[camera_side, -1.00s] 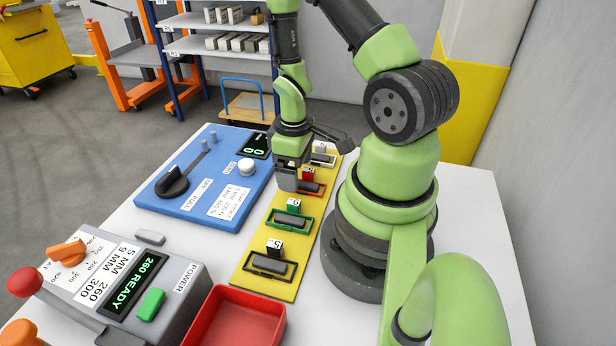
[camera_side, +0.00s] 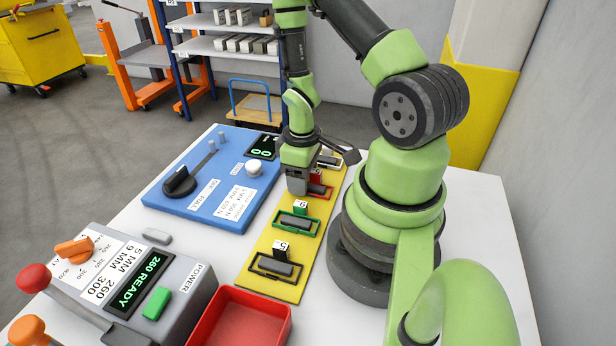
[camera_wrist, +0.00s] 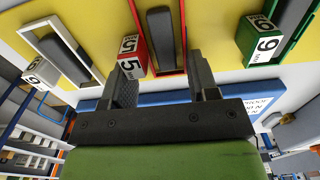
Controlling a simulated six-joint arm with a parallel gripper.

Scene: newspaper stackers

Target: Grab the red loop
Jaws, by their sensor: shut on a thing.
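The red loop (camera_side: 322,190), a thin rectangular frame, is on the yellow board (camera_side: 255,257), mostly hidden by my gripper in the side view. In the wrist view the red loop (camera_wrist: 185,42) surrounds a dark grey bar (camera_wrist: 160,38), beside a red-and-white block marked 5 (camera_wrist: 133,57). My gripper (camera_side: 298,192) is down at the board. In the wrist view, the fingers of my gripper (camera_wrist: 164,68) stand on either side of the loop's near end and are shut on it. The exact contact is partly hidden.
A green loop (camera_side: 283,229) and a black loop (camera_side: 262,272) lie nearer on the board; a white loop (camera_wrist: 44,26) lies on the other side. The blue roll panel (camera_side: 205,215), grey control box (camera_side: 185,318) and red tray (camera_side: 283,325) stand close by.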

